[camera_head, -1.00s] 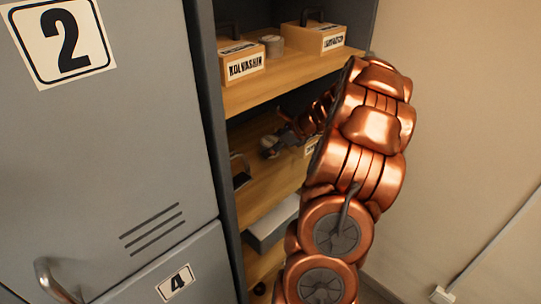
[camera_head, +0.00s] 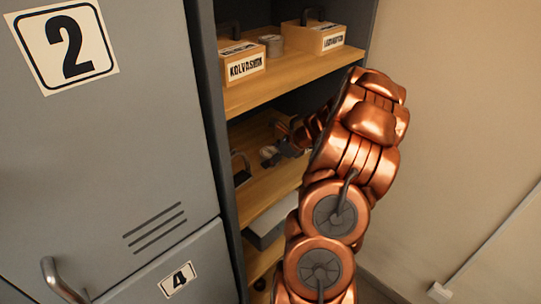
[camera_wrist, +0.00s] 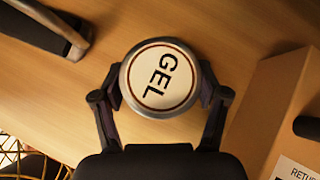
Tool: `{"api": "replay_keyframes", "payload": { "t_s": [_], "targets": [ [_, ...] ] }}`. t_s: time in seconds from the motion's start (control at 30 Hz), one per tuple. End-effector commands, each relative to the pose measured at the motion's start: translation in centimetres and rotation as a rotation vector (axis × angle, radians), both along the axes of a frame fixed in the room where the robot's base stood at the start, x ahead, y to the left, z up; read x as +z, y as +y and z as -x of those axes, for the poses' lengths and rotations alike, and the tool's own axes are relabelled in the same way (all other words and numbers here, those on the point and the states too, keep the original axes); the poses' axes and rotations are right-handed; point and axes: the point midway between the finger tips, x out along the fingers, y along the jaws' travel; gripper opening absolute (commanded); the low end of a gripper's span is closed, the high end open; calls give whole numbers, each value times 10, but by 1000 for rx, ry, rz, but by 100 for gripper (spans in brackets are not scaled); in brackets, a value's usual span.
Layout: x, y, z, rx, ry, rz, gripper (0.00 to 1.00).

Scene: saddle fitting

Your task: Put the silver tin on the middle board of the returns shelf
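A round silver tin (camera_wrist: 160,78) with a white lid reading "GEL" sits between the two fingers of my gripper (camera_wrist: 160,84) in the wrist view. Both fingers lie against its sides, so the gripper looks shut on it. In the head view my gripper (camera_head: 281,153) reaches into the shelf at the middle board (camera_head: 262,190), with the tin (camera_head: 268,153) small and partly hidden. The wooden board is below the tin; I cannot tell whether they touch.
A box with a label starting "RETU" (camera_wrist: 262,115) stands to the right of the tin. A dark-handled object (camera_wrist: 50,28) is at upper left. The upper board (camera_head: 290,80) holds two labelled boxes and another grey tin (camera_head: 271,45). Grey lockers (camera_head: 120,150) flank the shelf's left.

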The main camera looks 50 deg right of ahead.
Motion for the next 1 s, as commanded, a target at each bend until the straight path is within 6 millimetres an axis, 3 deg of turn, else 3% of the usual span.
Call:
{"api": "replay_keyframes", "payload": {
  "t_s": [0.2,0.67,1.0],
  "targets": [
    [0,0,0,0,0,0,98],
    [7,-2,4,0,-2,4,98],
    [48,-18,44,-2,-4,5,98]
  ]
}}
